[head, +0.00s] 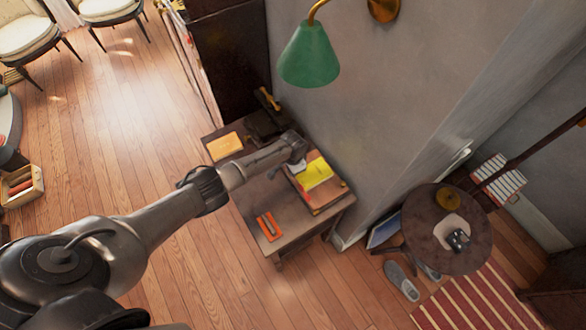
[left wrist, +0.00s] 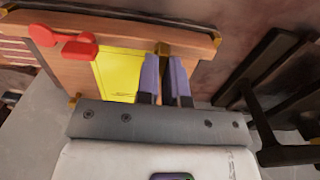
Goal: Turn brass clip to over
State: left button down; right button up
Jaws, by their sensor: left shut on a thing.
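A flat wooden board or case (head: 327,206) lies on the dark table against the wall, with a yellow sheet (head: 316,173) on it. The left wrist view shows its wooden edge (left wrist: 113,20), the yellow sheet (left wrist: 118,75) and a red piece (left wrist: 65,45). My left gripper (head: 297,165) is over the left end of the case. In the left wrist view its two purple fingers (left wrist: 163,72) close around a small brass clip (left wrist: 163,48) at the case, partly hidden between them. My right gripper is not in view.
The table (head: 254,193) also holds an orange tray (head: 269,226), a yellow box (head: 224,146) and a dark object (head: 266,122) at the back. A green lamp (head: 309,56) hangs from the wall above. A round side table (head: 424,208) stands to the right.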

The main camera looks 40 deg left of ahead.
pick_arm(q)
jog(key=c, duration=1.2)
grip_release()
jog(key=shift+c, duration=0.2)
jog(key=shift+r, duration=0.55)
notch_tip(320, 180, up, 13)
jog(key=p, duration=0.2)
jog(key=shift+p, duration=0.3)
jog(key=shift+f, duration=0.1)
